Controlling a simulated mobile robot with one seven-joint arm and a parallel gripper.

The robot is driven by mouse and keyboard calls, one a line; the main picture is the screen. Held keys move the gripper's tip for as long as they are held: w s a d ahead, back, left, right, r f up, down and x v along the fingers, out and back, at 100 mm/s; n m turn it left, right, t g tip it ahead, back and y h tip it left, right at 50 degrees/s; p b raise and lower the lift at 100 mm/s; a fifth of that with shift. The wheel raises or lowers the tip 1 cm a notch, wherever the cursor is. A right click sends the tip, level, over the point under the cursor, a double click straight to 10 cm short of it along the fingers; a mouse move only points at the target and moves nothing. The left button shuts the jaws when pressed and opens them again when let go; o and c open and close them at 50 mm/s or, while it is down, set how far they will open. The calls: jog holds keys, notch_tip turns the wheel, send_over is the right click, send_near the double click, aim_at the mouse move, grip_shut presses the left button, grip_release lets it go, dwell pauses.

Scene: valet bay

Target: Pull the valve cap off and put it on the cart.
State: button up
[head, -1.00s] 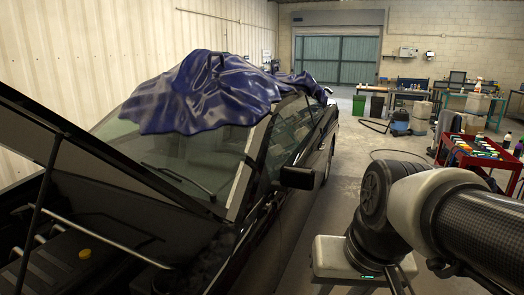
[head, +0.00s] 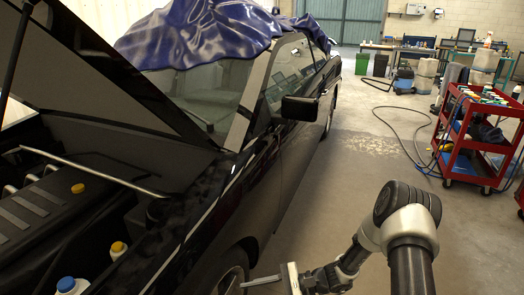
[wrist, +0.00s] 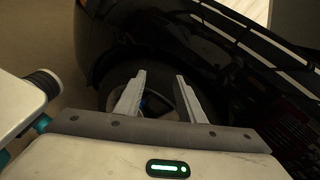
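My gripper (wrist: 160,84) is open, its two pale fingers spread apart with no object visibly clamped between them. In the wrist view the fingers point at the car's dark wheel (wrist: 118,82), under the black fender. A small bluish patch shows between the fingers, too dark to identify. I cannot make out the valve cap in either view. In the head view my gripper (head: 290,278) is low at the bottom edge, just right of the front wheel (head: 232,282). The red cart (head: 462,172) stands at the right, with bottles and small items on its shelves.
The black car (head: 275,165) fills the left, its hood (head: 110,75) raised and a blue cover (head: 200,35) over its roof. Its side mirror (head: 300,107) juts out. A dark hose (head: 405,140) lies on the floor near the cart. The floor between car and cart is mostly clear.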

jog(key=s+a+f+m+t+b, duration=0.1)
jog(key=f+m+t, duration=0.3)
jog(key=f, duration=0.6)
jog(key=s+a+f+m+t+y+b, duration=0.1)
jog(key=f+m, duration=0.4)
jog(key=f, duration=0.5)
jog(key=a+t+b, duration=0.1)
jog(key=t+b, duration=0.1)
jog(key=shift+s+a+f+m+t, duration=0.25)
jog(key=shift+s+a+m+t, duration=0.05)
jog(key=shift+t, duration=0.1)
jog(key=shift+a, duration=0.1)
jog(key=b+x, duration=0.1)
jog(key=x, duration=0.8)
jog(key=shift+b, duration=0.35)
jog(key=shift+s+r, duration=0.15)
jog(key=shift+c, duration=0.5)
grip_shut()
